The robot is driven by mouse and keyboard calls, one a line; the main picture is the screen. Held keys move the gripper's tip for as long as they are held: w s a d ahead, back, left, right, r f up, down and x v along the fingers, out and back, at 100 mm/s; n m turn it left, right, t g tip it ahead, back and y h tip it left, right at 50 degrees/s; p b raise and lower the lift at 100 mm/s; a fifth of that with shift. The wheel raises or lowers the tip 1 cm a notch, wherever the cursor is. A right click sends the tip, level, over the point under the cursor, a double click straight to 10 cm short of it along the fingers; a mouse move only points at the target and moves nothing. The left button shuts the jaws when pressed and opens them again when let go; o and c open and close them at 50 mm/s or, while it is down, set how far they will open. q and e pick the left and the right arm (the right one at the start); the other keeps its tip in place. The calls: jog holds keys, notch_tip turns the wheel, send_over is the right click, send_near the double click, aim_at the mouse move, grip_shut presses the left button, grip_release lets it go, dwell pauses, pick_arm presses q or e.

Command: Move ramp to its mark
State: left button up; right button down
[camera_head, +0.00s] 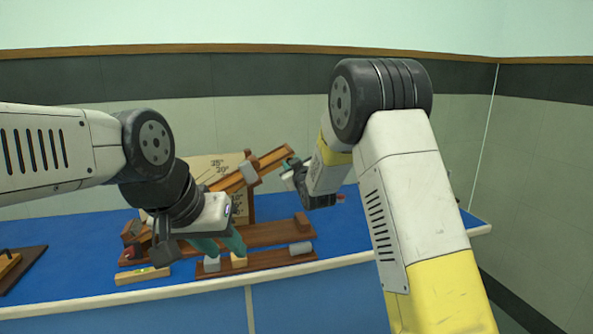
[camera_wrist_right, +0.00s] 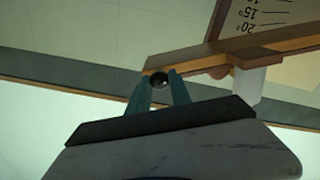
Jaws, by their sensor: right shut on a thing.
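The wooden ramp (camera_head: 272,160) slopes up to the right in front of a pale angle board (camera_head: 208,170) marked in degrees. My right gripper (camera_head: 289,168) is at the ramp's raised end. In the right wrist view, its teal fingers (camera_wrist_right: 159,84) are shut around a dark round knob at the end of the ramp (camera_wrist_right: 215,57). The board's 15° and 20° marks (camera_wrist_right: 255,20) show beyond it. My left gripper (camera_head: 221,245) points down with its fingers apart, above a low wooden rack, and hides part of the ramp's lower end.
The low wooden rack (camera_head: 272,261) holds grey cylinders and a light wooden block (camera_head: 239,260). A spirit level (camera_head: 142,275) lies at the front edge of the blue bench (camera_head: 60,277). A dark board (camera_head: 25,270) lies at far left. The bench is clear between that board and the level.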

jog(key=c, duration=1.2)
grip_release()
jog(key=v, duration=0.7)
jog(key=shift+s, duration=0.35)
jog(key=shift+d, duration=0.2)
